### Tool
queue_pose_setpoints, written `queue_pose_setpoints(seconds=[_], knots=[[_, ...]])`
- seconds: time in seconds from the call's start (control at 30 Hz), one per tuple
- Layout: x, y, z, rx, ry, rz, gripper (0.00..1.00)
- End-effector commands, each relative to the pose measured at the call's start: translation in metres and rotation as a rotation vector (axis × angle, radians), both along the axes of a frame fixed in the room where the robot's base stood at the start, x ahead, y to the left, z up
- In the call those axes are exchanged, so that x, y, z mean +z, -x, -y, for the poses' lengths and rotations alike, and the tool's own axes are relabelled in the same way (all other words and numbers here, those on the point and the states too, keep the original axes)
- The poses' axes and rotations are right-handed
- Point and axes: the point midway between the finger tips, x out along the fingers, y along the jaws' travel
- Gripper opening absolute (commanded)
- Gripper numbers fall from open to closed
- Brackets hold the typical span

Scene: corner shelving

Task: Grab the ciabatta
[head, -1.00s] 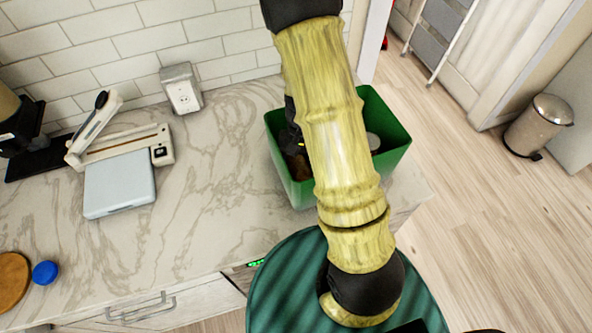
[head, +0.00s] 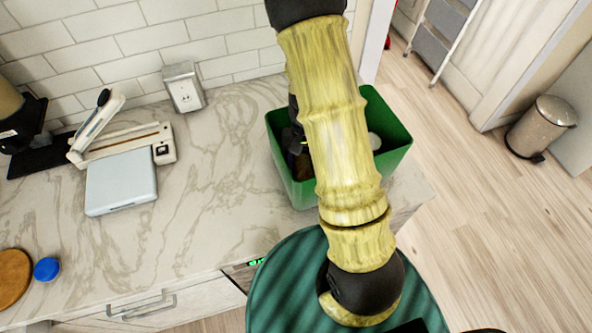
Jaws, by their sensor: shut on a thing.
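My gripper (head: 297,146) is down inside the green bin (head: 398,150) on the counter, partly hidden behind my yellow arm. It is shut on a brown thing (head: 303,166) near the bin's left side. This is probably the ciabatta, but only a small dark part of it shows, so its shape cannot be made out.
A round pale thing (head: 374,141) is in the bin, right of my arm. The marble counter (head: 220,170) is clear left of the bin. Farther left are a white appliance (head: 122,180), a blue lid (head: 46,269) and a round wooden board (head: 14,278). A tiled wall (head: 130,40) stands behind.

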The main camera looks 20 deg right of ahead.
Motion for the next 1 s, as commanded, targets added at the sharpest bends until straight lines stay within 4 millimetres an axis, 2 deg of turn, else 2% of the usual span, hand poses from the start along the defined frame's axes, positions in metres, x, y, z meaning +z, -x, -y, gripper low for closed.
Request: queue_pose_setpoints(seconds=[0.27, 0.47, 0.8, 1.0], knots=[[0.006, -0.001, -0.008, 0.021, 0.001, 0.002, 0.27], [0.032, -0.002, -0.009, 0.025, -0.001, 0.006, 0.27], [0.090, -0.001, -0.008, 0.020, -0.002, 0.004, 0.27], [0.100, -0.001, -0.002, 0.006, 0.000, 0.001, 0.27]])
